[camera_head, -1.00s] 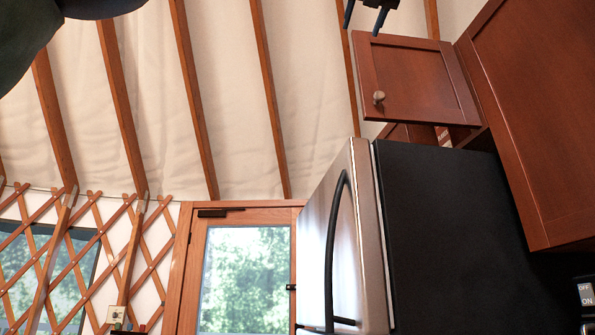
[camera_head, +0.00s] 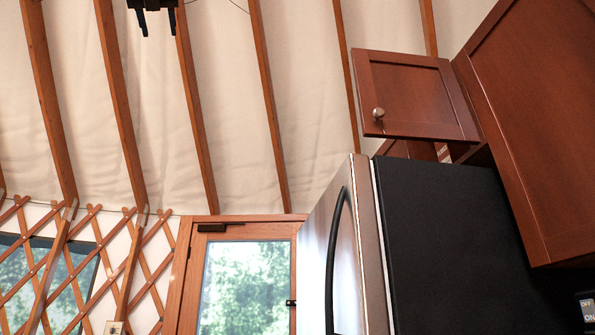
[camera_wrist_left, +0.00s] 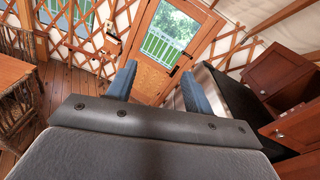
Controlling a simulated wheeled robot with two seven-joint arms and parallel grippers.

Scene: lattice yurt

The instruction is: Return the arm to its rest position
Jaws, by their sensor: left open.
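My left gripper (camera_head: 157,22) shows at the top of the head view, in front of the pale roof cloth. Its two dark fingers point down, stand apart and have nothing between them. In the left wrist view the two bluish fingers (camera_wrist_left: 158,88) are also spread and empty, with the wooden door behind them. The gripper is well to the left of the small cabinet door (camera_head: 415,95), which stands open above the fridge (camera_head: 440,240). The right gripper is not in view.
The red-brown wall cabinet (camera_head: 540,120) is at the right. A glazed door (camera_head: 243,285) and lattice wall (camera_head: 85,260) stand at the lower left. In the wrist view a wooden table (camera_wrist_left: 15,72) is at the left, with bare floor (camera_wrist_left: 62,88) beside it.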

